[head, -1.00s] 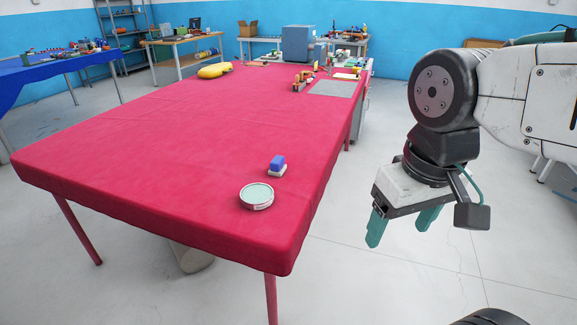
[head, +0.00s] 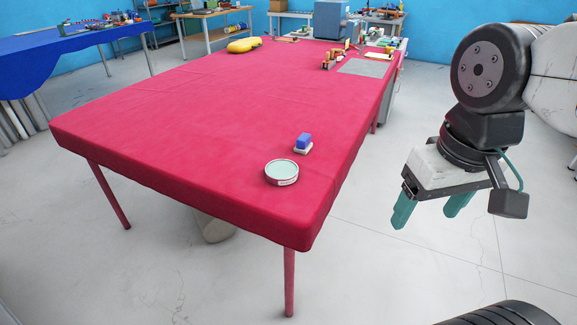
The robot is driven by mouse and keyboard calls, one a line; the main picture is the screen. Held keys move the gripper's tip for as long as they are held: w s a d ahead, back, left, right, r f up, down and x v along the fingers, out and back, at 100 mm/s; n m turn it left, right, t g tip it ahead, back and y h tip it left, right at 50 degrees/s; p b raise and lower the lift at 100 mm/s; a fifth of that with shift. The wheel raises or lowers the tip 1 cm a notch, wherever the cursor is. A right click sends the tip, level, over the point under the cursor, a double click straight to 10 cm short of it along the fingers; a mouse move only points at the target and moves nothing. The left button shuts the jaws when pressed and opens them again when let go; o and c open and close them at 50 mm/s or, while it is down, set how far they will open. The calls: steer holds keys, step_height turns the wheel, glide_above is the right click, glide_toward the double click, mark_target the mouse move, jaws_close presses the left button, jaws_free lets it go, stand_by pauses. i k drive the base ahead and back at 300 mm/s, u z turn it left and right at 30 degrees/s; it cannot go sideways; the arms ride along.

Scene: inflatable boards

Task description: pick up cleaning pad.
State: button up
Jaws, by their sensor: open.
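The cleaning pad (head: 303,142) appears to be the small block with a blue top and a pale base. It lies on the red-covered table (head: 190,140), near the right edge of its near end. A round, shallow tin (head: 281,172) with a pale green top sits just in front of it, to its left. My gripper (head: 424,216) is open and empty, with its two teal fingers pointing down. It hangs in the air beyond the table's right edge, well apart from the pad.
A yellow object (head: 243,45), a grey mat (head: 364,68) and several small items lie at the table's far end. The middle of the table is clear. Open floor lies right of the table. A blue-covered table (head: 70,50) stands at the left.

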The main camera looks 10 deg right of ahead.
mark_target(304, 144)
steer(key=i, duration=0.95)
steer(key=z, duration=0.05)
